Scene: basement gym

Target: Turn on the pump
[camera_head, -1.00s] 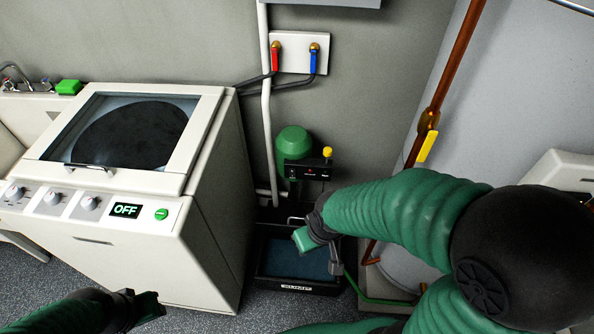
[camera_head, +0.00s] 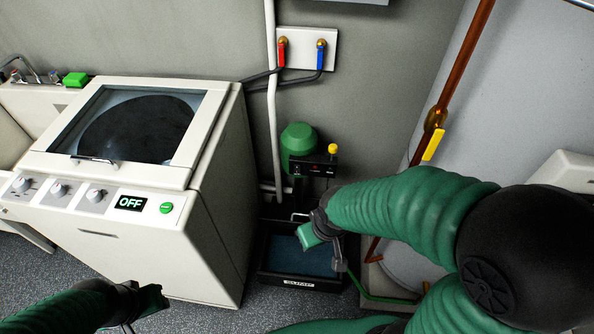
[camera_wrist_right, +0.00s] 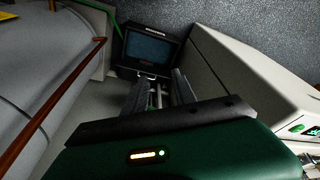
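The pump shows in the head view as a green rounded body (camera_head: 298,140) against the back wall, with a black control box (camera_head: 315,167) and a yellow knob (camera_head: 333,149) on top of the box. Below it a black sump basin (camera_head: 302,283) with dark blue water stands on the floor; the basin also shows in the wrist view (camera_wrist_right: 150,47). My right gripper (camera_head: 324,248) is over the basin's right side, below the control box in the picture. Its fingers are apart and empty in the wrist view (camera_wrist_right: 158,90). My left gripper (camera_head: 145,300) is low in front of the washer, its fingers unclear.
A white washer (camera_head: 215,220) showing OFF stands left of the basin. A wall plate (camera_head: 303,50) carries red and blue valves. A copper pipe (camera_head: 462,70) with a yellow valve handle (camera_head: 433,145) and a large grey tank (camera_head: 520,90) are at right.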

